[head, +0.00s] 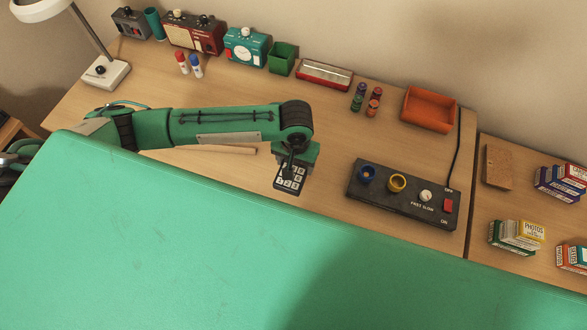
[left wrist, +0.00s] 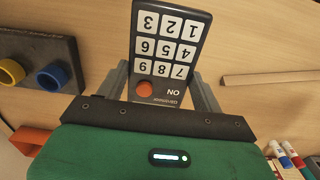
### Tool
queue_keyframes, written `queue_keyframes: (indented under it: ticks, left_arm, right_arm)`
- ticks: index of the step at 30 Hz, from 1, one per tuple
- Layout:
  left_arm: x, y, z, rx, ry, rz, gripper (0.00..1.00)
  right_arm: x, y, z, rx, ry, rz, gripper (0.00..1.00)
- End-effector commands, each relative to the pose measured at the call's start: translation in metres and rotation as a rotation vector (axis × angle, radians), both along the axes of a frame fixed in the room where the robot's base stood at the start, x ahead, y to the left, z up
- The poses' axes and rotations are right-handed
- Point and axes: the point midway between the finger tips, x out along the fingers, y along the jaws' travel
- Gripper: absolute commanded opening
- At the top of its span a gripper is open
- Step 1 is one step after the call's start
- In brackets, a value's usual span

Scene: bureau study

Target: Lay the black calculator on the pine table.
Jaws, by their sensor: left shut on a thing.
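My left gripper (head: 291,166) is shut on the black calculator (head: 289,181), which has white number keys. In the left wrist view the calculator (left wrist: 172,45) sits between the two grey fingers, keys facing the camera, with a red button near the gripper. It is over a light wooden desk top (head: 330,130); its exact height above the wood is hard to judge. A sliver of another wooden surface (head: 8,132) shows at the far left edge; I cannot tell if it is the pine table. My right gripper is not in view.
A black control box (head: 405,195) with blue and yellow rings stands just right of the calculator. A lamp base (head: 106,74), radios, a clock and trays line the back. Small boxes (head: 516,236) stand at right.

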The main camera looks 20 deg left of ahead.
Motion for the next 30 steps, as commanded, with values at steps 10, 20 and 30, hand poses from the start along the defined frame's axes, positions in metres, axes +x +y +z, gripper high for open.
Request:
queue_keyframes:
  ticks: [10, 20, 30]
  left_arm:
    - [0.000, 0.000, -0.046, 0.000, 0.000, 0.000, 0.41]
    - [0.000, 0.000, -0.081, -0.001, -0.001, 0.000, 0.41]
    - [0.000, 0.000, -0.083, -0.001, 0.000, 0.000, 0.72]
  right_arm:
    - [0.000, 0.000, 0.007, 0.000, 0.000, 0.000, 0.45]
    - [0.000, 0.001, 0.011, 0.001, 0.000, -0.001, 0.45]
    - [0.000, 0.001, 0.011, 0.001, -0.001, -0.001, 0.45]
